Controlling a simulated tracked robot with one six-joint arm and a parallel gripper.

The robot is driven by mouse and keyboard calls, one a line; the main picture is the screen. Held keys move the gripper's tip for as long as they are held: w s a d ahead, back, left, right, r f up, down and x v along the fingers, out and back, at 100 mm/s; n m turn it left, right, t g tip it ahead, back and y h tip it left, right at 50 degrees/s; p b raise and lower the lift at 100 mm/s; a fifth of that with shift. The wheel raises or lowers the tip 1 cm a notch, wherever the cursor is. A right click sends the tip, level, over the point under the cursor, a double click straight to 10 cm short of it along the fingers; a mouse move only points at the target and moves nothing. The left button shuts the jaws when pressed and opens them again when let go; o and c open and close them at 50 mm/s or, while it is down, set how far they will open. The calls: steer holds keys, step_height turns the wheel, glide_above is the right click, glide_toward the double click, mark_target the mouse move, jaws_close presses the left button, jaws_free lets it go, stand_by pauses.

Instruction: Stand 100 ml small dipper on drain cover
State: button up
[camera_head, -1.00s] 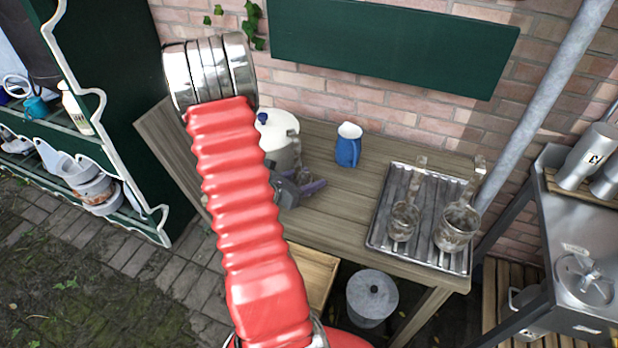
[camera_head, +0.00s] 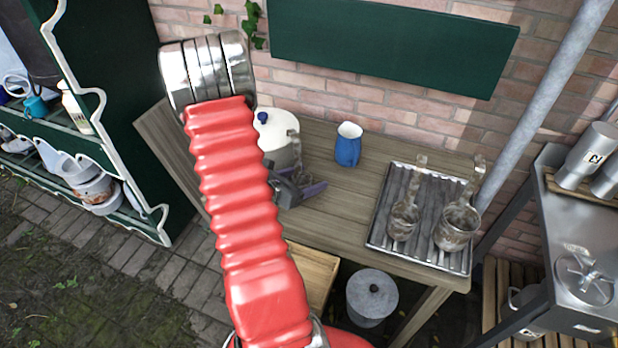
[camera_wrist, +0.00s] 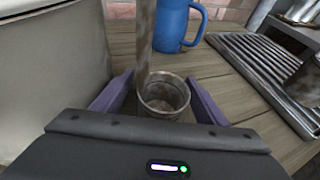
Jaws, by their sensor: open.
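The small dipper (camera_wrist: 165,100), a worn metal cup with a tall upright handle, stands on the wooden bench between my gripper's spread purple fingers (camera_wrist: 162,84). The fingers are open on either side of it, and I see no clear contact. In the head view my gripper (camera_head: 306,184) is low over the bench, and the dipper's handle (camera_head: 294,145) shows against the white pot, its cup partly hidden. The ribbed metal drain cover (camera_head: 384,236) lies at the bench's right end; its edge also shows in the wrist view (camera_wrist: 262,62).
Two larger dippers (camera_head: 402,222) (camera_head: 457,229) stand on the drain cover. A blue jug (camera_head: 348,149) stands behind my gripper, and a white pot (camera_head: 278,135) is close on its left. Bare bench lies between jug and cover. A steel table (camera_head: 575,225) is at right.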

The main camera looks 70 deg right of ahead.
mark_target(294, 183)
steer(key=v, duration=1.1)
steer(key=shift+w+a, duration=0.15)
steer(key=shift+a, duration=0.1)
stand_by(0.5)
steer(key=shift+r, duration=0.1)
steer(key=w+a+r+m+t+y, duration=0.3)
steer(key=a+r, duration=0.3)
steer(key=a, duration=0.8)
steer(key=w+a+r+m+t+y, duration=0.4)
steer(key=a+r, duration=0.3)
steer(key=a, duration=0.7)
steer(key=w+a+r+m+t+y, duration=0.4)
steer(key=a+r, duration=0.3)
steer(key=a, duration=0.7)
steer(key=shift+m+t+y, duration=0.4)
steer(key=shift+m, duration=0.3)
steer(key=shift+c, duration=0.2)
